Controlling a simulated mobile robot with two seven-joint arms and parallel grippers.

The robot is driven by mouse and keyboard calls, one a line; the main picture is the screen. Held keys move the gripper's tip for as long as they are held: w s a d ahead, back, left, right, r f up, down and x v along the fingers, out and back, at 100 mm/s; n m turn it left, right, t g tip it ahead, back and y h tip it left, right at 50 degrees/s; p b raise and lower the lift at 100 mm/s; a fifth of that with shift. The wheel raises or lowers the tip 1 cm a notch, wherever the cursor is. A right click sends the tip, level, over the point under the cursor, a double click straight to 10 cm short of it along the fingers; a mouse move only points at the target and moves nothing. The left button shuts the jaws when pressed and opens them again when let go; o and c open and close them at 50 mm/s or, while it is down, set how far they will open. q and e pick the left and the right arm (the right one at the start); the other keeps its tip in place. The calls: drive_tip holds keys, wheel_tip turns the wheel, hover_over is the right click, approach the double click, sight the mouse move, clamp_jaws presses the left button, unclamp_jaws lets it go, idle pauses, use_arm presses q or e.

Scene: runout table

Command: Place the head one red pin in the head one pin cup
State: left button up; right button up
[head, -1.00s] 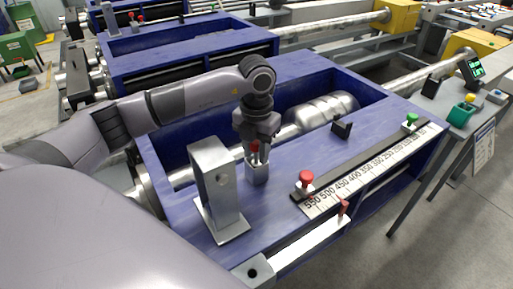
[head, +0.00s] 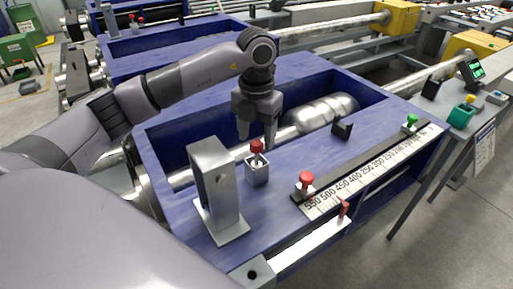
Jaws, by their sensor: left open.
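The red pin (head: 257,147) stands upright in the small grey pin cup (head: 257,173) on the blue table, with its red head above the rim. The cup is just right of the grey metal bracket. My left gripper (head: 257,140) is open and empty, pointing down above and behind the cup, apart from the pin as far as I can tell. My right gripper does not show.
The grey bracket (head: 214,190) stands close left of the cup. A red knob (head: 305,181) and a green knob (head: 411,120) sit along the scale (head: 375,172). A small black bracket (head: 342,129) and a shiny metal roller (head: 325,111) are behind.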

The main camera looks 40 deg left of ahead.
use_arm(q)
wheel_tip(320, 180, up, 7)
idle(0.3)
drive_tip(key=shift+d, duration=0.15)
idle(0.4)
